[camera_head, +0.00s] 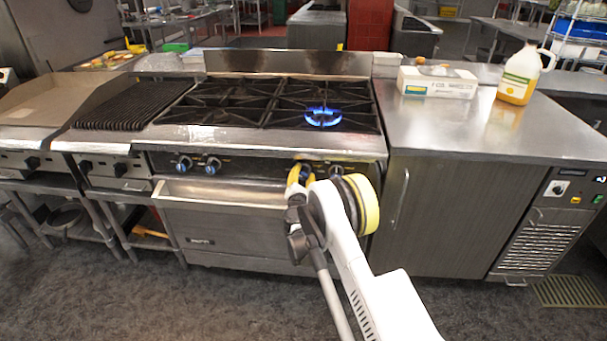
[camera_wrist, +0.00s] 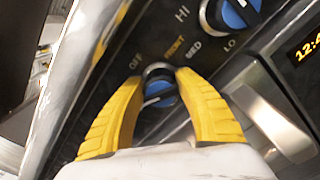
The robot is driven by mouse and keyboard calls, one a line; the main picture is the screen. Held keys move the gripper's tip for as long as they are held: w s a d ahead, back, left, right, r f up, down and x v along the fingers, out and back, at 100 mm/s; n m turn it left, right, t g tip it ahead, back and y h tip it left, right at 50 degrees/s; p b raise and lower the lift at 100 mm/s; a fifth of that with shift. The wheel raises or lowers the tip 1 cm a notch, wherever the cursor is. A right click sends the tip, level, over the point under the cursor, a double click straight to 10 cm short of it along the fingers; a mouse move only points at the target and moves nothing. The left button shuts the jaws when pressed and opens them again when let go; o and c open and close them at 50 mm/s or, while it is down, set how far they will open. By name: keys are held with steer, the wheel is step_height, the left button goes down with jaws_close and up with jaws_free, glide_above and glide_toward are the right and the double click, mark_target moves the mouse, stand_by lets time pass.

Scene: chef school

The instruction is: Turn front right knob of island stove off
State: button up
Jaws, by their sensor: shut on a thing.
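The stove (camera_head: 210,140) stands against the counter line, with a blue flame on its front right burner (camera_head: 323,117). In the wrist view, a blue-faced knob (camera_wrist: 160,95) with a silver rim sits between the yellow fingers of my gripper (camera_wrist: 160,76). My gripper is shut on this knob. The panel beside it reads OFF, FRONT, HI, MED and LO. A second blue knob (camera_wrist: 232,12) is up and right of it. In the head view, my gripper (camera_head: 300,174) is at the right half of the stove's front panel, and my arm hides part of it.
Two more knobs (camera_head: 184,164) (camera_head: 213,166) are on the panel's left half. The oven handle (camera_head: 225,194) juts out below. A box (camera_head: 437,83) and a jug (camera_head: 518,78) stand on the right counter (camera_head: 460,125). The floor in front is clear.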

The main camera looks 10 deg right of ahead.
mark_target(304, 178)
steer(key=m, duration=0.6)
steer(key=shift+d+f+m, duration=0.1)
steer(key=shift+m, duration=0.2)
steer(key=m, duration=0.6)
steer(key=shift+f, duration=0.15)
steer(key=shift+m, duration=0.3)
steer(key=o, duration=1.2)
steer(key=shift+v, duration=3.8)
